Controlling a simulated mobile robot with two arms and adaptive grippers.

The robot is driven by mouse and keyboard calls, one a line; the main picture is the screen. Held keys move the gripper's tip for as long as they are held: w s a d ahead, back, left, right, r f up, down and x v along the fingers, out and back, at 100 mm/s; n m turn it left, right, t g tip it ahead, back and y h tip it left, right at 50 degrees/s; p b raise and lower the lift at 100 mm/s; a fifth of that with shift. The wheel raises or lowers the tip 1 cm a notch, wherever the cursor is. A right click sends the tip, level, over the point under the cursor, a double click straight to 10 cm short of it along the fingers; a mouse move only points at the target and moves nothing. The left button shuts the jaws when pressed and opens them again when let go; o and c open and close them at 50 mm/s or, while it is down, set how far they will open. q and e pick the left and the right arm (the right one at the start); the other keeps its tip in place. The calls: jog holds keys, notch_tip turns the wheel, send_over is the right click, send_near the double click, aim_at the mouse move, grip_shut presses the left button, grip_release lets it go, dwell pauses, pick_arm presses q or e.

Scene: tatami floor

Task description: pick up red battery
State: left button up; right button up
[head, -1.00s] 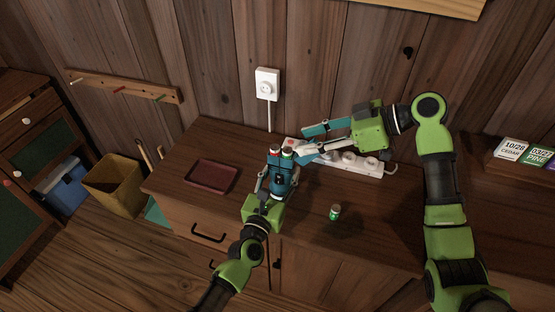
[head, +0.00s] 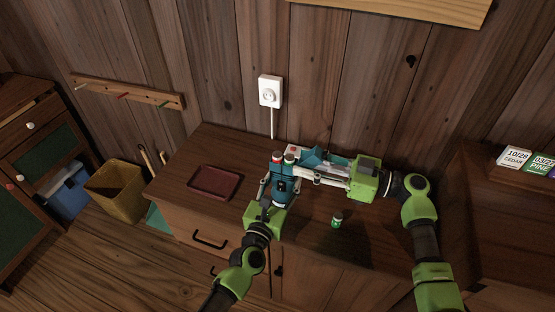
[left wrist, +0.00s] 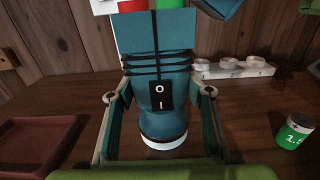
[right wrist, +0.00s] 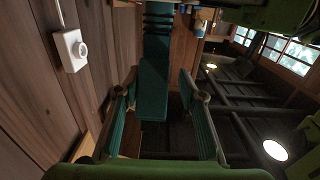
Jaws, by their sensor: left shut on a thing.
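My left gripper (head: 280,187) is shut on a teal ridged device (left wrist: 160,65) with a black switch, held upright over the cabinet top. The red battery (head: 277,156) stands at the device's top end, beside a green battery (head: 290,157). In the left wrist view the red battery (left wrist: 131,5) is cut off by the top edge. My right gripper (head: 303,164) is just right of the device's upper part, its fingers pointing left. The right wrist view shows its fingers apart (right wrist: 160,95), with no battery visible between them. Contact with the device cannot be told.
A loose green battery (head: 337,221) stands on the cabinet top (head: 225,150). An empty dark red tray (head: 214,182) lies left.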

aim_at(294, 160)
jog(key=shift+w+f+x, duration=0.1)
jog(key=shift+f+x, duration=0.05)
jog(key=shift+x, duration=1.35)
jog(key=shift+w+f+x, duration=0.15)
jog(key=shift+f+x, duration=0.05)
jog(key=shift+x, duration=1.3)
jog(key=shift+d, duration=0.1)
grip_shut()
